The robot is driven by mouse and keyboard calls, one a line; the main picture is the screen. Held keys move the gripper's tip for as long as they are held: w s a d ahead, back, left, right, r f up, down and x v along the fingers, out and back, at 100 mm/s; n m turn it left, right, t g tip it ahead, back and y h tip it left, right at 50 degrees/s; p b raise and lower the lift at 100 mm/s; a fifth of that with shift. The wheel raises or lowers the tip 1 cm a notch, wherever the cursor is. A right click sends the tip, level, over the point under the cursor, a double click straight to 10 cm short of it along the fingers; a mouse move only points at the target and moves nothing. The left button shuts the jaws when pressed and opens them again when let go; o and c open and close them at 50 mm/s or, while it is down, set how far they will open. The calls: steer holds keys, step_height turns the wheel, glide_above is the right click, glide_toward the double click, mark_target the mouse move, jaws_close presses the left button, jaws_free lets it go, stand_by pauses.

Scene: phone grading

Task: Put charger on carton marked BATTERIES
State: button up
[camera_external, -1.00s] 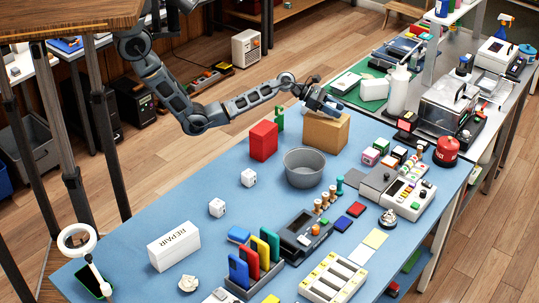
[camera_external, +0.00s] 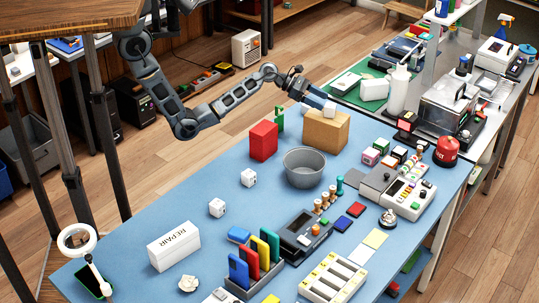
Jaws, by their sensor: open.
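A brown carton (camera_external: 325,131) stands at the back edge of the blue table; no BATTERIES marking is readable from this side. A small white block, apparently a charger (camera_external: 329,108), sits on its top. My gripper (camera_external: 319,101) is open just to the left of this block, above the carton's top; whether a finger still touches the block is too small to tell. Two similar white cubes (camera_external: 248,177) (camera_external: 217,208) lie on the table.
A red box (camera_external: 264,141) and a green cactus-like piece (camera_external: 279,118) stand left of the carton. A grey bowl (camera_external: 304,168) is in front of it. A white box marked REPAIR (camera_external: 174,246) lies at the near left. Open blue surface is at centre left.

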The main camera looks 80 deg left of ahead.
steer(key=v, duration=0.5)
